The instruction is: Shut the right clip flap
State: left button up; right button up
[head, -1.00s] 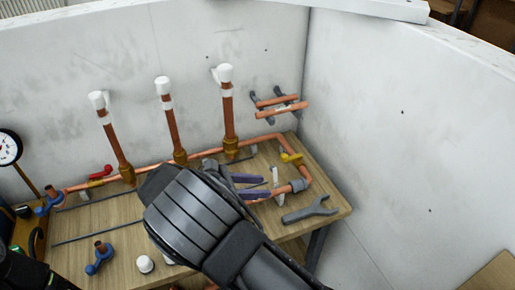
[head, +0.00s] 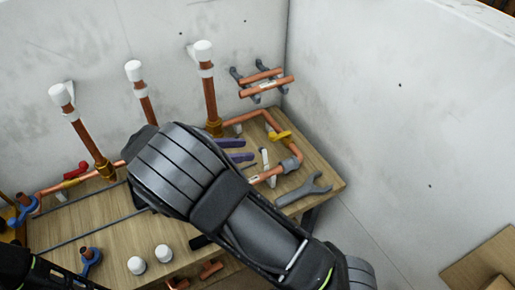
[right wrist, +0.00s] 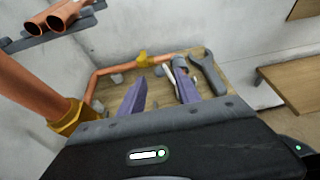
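The right clip flap (head: 265,160) is a small pale piece that stands up beside the copper pipe near the right end of the bench. In the right wrist view the flap (right wrist: 169,74) shows between and beyond the finger tips, apparently open. My right gripper (head: 237,150) has purple fingers pointing toward the flap, just left of it in the head view. In the right wrist view the fingers of this gripper (right wrist: 161,82) are apart with nothing held between them. The clip's base is partly hidden. A dark part of my left arm shows at the lower left; its fingers are not visible.
A grey wrench (head: 304,189) lies right of the flap. A yellow valve handle (head: 281,137) sits on the pipe behind. Upright copper pipes (head: 209,98) stand along the back wall. White caps (head: 163,253) stand at the bench front.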

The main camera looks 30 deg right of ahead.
aim_at(260, 149)
jog(key=p+x, duration=0.1)
jog(key=x, duration=0.4)
jog(key=shift+d+f, duration=0.2)
jog(key=shift+d, duration=0.15)
jog(key=shift+c, duration=0.5)
jog(key=shift+r, duration=0.1)
grip_shut()
